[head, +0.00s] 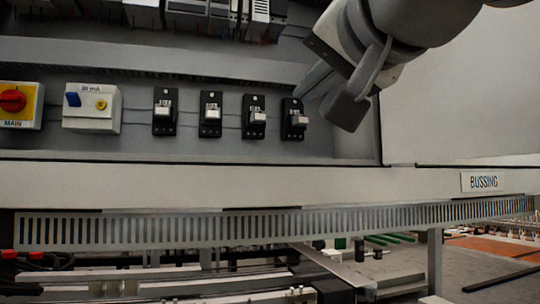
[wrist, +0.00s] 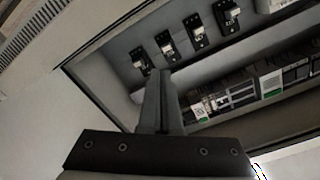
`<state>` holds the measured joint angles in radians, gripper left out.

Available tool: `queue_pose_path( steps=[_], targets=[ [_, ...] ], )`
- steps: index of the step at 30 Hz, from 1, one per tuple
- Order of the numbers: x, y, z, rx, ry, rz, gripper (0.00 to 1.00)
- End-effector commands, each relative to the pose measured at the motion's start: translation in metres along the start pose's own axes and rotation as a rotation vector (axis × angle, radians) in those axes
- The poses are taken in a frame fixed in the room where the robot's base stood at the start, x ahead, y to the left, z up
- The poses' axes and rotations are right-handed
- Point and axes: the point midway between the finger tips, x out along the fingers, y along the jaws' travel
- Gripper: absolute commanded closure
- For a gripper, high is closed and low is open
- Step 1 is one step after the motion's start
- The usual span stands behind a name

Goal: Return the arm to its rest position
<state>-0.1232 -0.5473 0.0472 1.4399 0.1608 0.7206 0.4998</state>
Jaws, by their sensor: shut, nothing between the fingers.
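My gripper (head: 312,82) is at the upper right in the head view, with its narrow fingers pointing left and down toward the rightmost black breaker (head: 293,119). The fingers are shut and empty. In the wrist view my gripper (wrist: 160,75) points up at the panel, its tips overlapping the picture just below the row of breakers (wrist: 167,46). I cannot tell whether the tips touch the rightmost breaker or stand apart from it. My arm reaches in from the top right of the head view.
A yellow main switch box (head: 20,105) with a red knob and a white 30 mA unit (head: 91,108) sit left of the breakers. The cabinet's lower ledge (head: 200,188) carries a BUSSING label (head: 483,182). A slotted rail (head: 160,228) runs below. More modules (wrist: 255,92) line the panel.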

Motion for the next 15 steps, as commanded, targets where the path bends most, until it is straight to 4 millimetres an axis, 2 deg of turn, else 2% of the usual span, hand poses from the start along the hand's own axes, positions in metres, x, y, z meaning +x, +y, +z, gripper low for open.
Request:
queue_pose_path(
  steps=[5, 8, 11, 15],
  targets=[
    [0.02, 0.071, 0.067, -0.089, -0.145, 0.15, 1.0],
    [0.024, 0.121, 0.117, -0.153, -0.26, 0.245, 1.0],
    [0.019, 0.171, 0.169, -0.214, -0.383, 0.329, 1.0],
    [-0.002, 0.237, 0.243, -0.288, -0.566, 0.427, 1.0]
  ],
)
